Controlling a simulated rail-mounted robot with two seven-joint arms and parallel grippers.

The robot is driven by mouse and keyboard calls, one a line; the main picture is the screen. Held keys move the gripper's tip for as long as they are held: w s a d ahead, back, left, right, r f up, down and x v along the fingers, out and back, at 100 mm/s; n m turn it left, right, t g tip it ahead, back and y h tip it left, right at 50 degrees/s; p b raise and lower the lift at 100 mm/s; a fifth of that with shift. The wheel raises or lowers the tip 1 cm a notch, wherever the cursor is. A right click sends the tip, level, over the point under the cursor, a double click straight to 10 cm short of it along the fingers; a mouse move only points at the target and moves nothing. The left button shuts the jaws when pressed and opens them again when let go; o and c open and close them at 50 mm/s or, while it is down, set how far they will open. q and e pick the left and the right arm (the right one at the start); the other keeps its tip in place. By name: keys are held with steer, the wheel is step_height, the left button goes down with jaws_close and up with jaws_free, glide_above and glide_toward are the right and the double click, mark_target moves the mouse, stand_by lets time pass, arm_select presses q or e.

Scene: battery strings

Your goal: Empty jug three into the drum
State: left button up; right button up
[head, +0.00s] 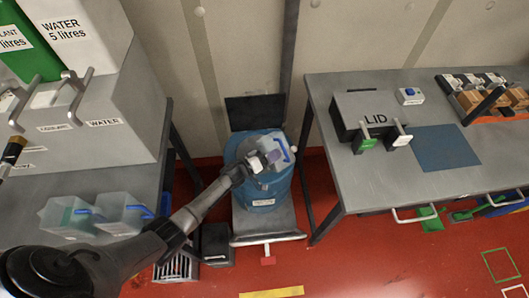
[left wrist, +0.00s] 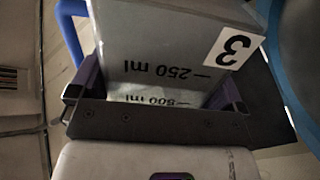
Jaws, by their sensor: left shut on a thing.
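My left gripper (head: 262,161) is shut on jug three (head: 281,150), a translucent jug with a blue handle. In the left wrist view the jug (left wrist: 170,45) sits between the gripper jaws (left wrist: 155,105), with the label "3" and its 250 ml and 500 ml marks upside down. The drum's opening is largely hidden by the jug and arm. I cannot tell how much liquid is in the jug. My right gripper is not in view.
The right table (head: 400,185) holds a box labelled "LID" (head: 365,105) and a blue mat (head: 445,147). A dark crate (head: 216,243) is beside the drum.

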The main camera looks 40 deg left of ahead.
arm_select(q)
steer(key=shift+r, duration=0.15)
stand_by(0.3)
steer(key=shift+w+r+n+p, duration=0.1)
steer(key=shift+r+n+p, duration=0.2)
steer(key=shift+p, duration=0.2)
steer(key=shift+r+p, duration=0.1)
steer(key=shift+p, duration=0.25)
steer(key=shift+n, duration=0.4)
steer(key=shift+a+r, duration=0.1)
stand_by(0.5)
steer(key=shift+a+r+n+p, duration=0.1)
steer(key=shift+r+n+p, duration=0.45)
steer(key=shift+p, duration=0.35)
